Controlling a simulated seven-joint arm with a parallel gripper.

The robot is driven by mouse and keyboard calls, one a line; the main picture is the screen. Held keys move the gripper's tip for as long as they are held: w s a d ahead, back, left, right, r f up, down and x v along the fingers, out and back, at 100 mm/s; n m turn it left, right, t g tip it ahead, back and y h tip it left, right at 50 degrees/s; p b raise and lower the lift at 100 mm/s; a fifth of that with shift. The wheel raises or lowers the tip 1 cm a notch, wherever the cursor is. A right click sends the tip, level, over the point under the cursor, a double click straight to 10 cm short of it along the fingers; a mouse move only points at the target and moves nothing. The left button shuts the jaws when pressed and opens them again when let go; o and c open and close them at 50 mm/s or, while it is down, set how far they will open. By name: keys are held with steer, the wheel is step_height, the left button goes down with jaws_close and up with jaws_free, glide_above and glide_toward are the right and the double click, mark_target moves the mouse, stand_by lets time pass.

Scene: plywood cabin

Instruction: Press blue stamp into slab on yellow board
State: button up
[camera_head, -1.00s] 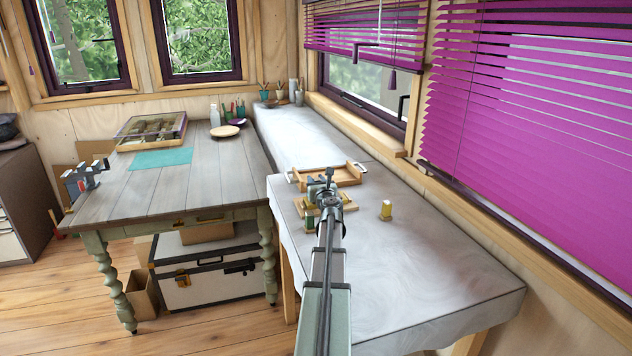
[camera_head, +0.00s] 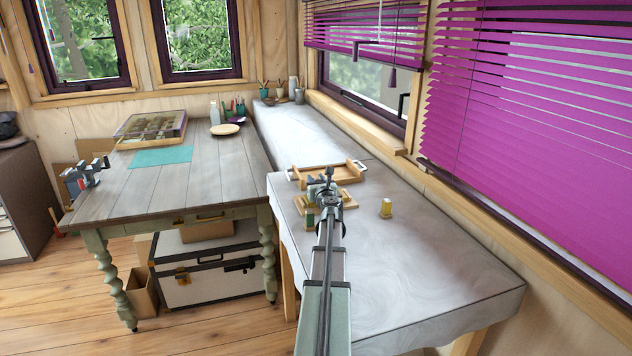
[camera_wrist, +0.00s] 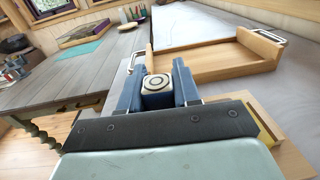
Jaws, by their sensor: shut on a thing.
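My gripper (camera_wrist: 157,88) is shut on a small block-shaped stamp (camera_wrist: 157,82). In the head view my gripper (camera_head: 324,184) is over or beside a light wooden board (camera_head: 348,202) on the grey bench. A yellow strip (camera_wrist: 264,126) shows on a board at the lower right of the wrist view. The slab and the stamp's lower end are hidden, so I cannot tell whether they touch.
A shallow wooden tray (camera_head: 350,174) with metal handles lies behind the board. A yellow stamp-like block (camera_head: 386,208) stands to the right, and a green one (camera_head: 310,218) to the left, near the bench edge. The bench (camera_head: 430,270) is clear at the front right.

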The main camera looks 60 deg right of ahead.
step_height(320, 180, up, 7)
stand_by(1.1)
